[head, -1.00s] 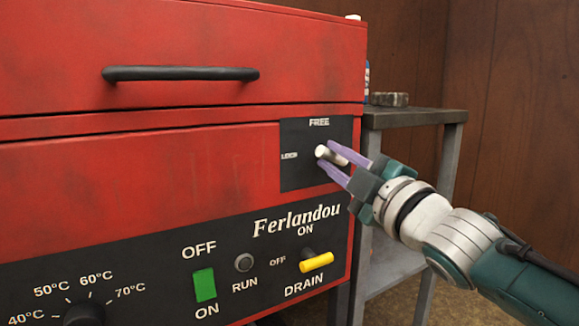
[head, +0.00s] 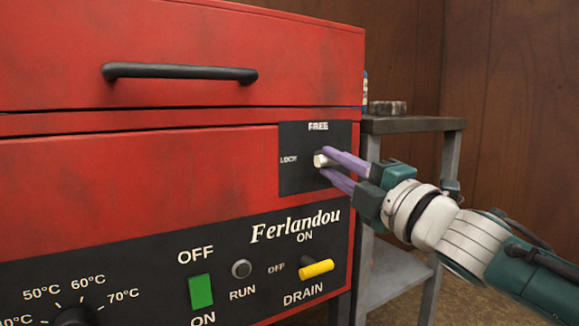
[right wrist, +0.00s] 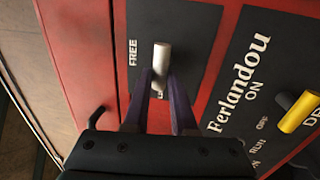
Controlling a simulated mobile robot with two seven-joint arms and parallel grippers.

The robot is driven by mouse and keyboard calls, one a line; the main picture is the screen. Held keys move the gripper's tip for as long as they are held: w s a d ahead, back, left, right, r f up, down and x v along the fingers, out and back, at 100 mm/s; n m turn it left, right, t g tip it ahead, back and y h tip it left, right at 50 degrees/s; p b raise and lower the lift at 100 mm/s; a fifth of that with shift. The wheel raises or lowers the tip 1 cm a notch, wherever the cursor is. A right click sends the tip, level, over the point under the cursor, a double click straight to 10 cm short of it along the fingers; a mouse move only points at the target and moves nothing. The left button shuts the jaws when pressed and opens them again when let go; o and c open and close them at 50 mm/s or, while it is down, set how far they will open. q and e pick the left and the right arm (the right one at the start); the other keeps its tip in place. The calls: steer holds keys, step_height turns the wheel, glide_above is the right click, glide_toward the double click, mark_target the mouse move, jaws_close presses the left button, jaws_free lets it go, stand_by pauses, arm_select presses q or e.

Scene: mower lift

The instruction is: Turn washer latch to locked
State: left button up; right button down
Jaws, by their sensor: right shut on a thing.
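The washer latch (head: 320,160) is a short pale metal handle on a dark plate (head: 300,183) at the right of the red washer's front. The plate reads FREE at the top and LOCK at the left. The latch's pale end points left, towards LOCK. In the right wrist view the latch (right wrist: 162,57) runs lengthwise down towards the partly covered LOCK label. My right gripper (head: 326,166) has its purple fingers around the latch, one on each side, and is shut on it. My left gripper is not in view.
The washer's black lid handle (head: 180,72) is at upper left. Below the latch is a control panel (head: 140,262) with a green switch (head: 201,291) and a yellow drain lever (head: 316,268). A grey side table (head: 415,124) stands behind my right arm.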

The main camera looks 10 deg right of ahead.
steer(key=c, duration=0.8)
jaws_free()
steer(key=shift+o, duration=0.2)
steer(key=p+v, duration=0.3)
steer(key=v, duration=0.7)
